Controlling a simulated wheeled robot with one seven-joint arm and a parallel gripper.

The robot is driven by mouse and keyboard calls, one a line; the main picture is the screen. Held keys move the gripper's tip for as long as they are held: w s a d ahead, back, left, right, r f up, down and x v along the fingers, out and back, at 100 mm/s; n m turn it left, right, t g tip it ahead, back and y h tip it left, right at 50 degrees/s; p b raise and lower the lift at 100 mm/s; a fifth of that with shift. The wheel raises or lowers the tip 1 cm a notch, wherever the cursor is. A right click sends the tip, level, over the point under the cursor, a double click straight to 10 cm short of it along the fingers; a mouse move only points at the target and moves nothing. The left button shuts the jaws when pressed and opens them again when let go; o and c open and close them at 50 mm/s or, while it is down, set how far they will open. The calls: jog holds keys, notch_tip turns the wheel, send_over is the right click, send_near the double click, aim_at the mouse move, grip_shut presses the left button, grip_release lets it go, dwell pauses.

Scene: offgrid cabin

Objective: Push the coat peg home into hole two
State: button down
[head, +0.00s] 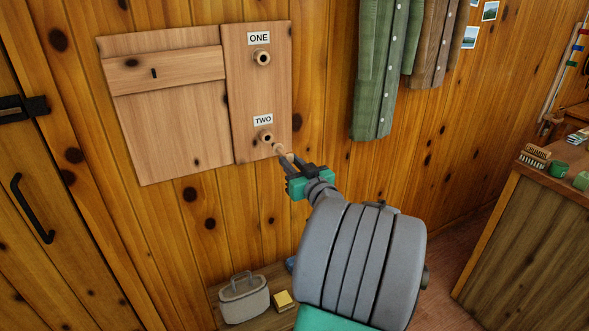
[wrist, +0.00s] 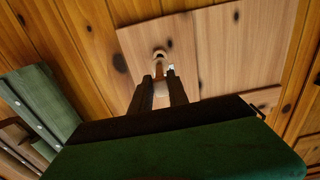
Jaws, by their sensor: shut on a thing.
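The pale wooden coat peg (head: 279,149) is between the fingers of my gripper (head: 289,162), which is shut on it. It also shows between the dark fingers in the wrist view (wrist: 161,88). Hole two (head: 266,137) is a round wooden collar with a dark opening, below the label TWO (head: 263,120). The peg's front end is close to the lower right of this collar in the head view. The dark opening still shows there, and I cannot tell whether the peg touches the rim. The collar shows straight ahead of the fingers in the wrist view (wrist: 159,55).
Hole one (head: 262,57) is higher on the same board (head: 240,85). A green plaid shirt (head: 376,80) hangs to the right. A grey bag (head: 244,298) and a yellow block (head: 284,300) sit on a bench below. A wooden cabinet (head: 525,245) stands at the right.

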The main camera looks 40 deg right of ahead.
aim_at(278, 149)
jog(key=shift+x, duration=1.55)
jog(key=shift+b, duration=1.5)
jog(key=shift+b+x, duration=0.35)
jog(key=shift+x, duration=1.65)
jog(key=c, duration=1.2)
grip_release()
jog(key=b+v, duration=0.1)
jog(key=v, duration=0.6)
jog(key=shift+s+a, duration=0.1)
jog(key=shift+s, duration=0.3)
